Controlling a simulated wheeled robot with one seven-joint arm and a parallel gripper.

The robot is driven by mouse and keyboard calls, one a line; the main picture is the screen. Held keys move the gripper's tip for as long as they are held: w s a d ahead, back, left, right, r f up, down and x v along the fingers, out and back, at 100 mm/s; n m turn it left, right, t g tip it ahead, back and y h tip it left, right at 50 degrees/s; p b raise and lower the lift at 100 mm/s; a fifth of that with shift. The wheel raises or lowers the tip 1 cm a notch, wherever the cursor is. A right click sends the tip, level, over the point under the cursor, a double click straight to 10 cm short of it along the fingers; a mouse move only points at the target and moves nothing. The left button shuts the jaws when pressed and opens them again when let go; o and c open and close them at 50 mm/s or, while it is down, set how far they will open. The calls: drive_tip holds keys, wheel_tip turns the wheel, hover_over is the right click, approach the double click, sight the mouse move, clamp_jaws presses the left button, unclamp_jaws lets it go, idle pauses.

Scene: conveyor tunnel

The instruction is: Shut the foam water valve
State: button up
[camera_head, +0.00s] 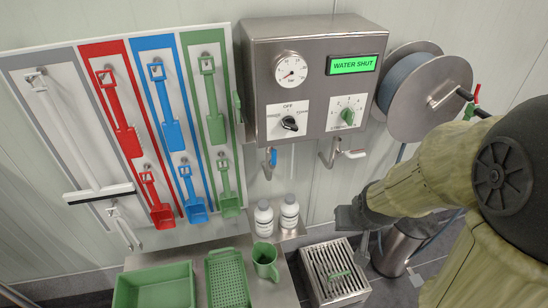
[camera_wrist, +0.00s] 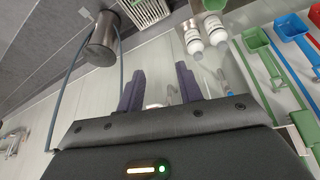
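A steel control box (camera_head: 310,85) hangs on the wall. Its green display (camera_head: 352,64) reads "WATER SHUT", and its black knob (camera_head: 289,123) sits under an "OFF" mark. Below the box are a blue-handled valve (camera_head: 270,158) and a second valve with a pale, red-marked handle (camera_head: 353,154). I cannot tell which of them is the foam water valve. My gripper (camera_head: 350,214) is below and apart from the second valve, to the right of the bottles. In the wrist view my gripper (camera_wrist: 160,88) has its two dark fingers apart, with a small pale shape partly hidden behind them.
A hose reel (camera_head: 410,88) is at the upper right. White bottles (camera_head: 289,212) stand on a small shelf below the box. A grated steel stand (camera_head: 335,270) and a steel cylinder (camera_head: 400,248) are low on the right. Coloured tools hang on a board (camera_head: 92,150) at left.

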drive_tip(key=w+a+f+n+t+y+b, duration=0.1)
drive_tip(key=w+a+f+t+b, duration=0.15)
drive_tip(key=w, duration=0.35)
drive_tip(key=w+a+f+n+t+y+b, duration=0.1)
drive_tip(key=w+a+f+t+b, duration=0.1)
drive_tip(key=w+t+b, duration=0.3)
drive_tip(key=w+a+n+t+y+b, duration=0.3)
drive_tip(key=a+y+b, duration=0.1)
drive_tip(key=a+y, duration=0.3)
drive_tip(key=shift+w+a+f+n, duration=0.2)
drive_tip(key=shift+w+a+n, duration=0.1)
drive_tip(key=shift+w+a, duration=0.1)
drive_tip(key=shift+w, duration=0.1)
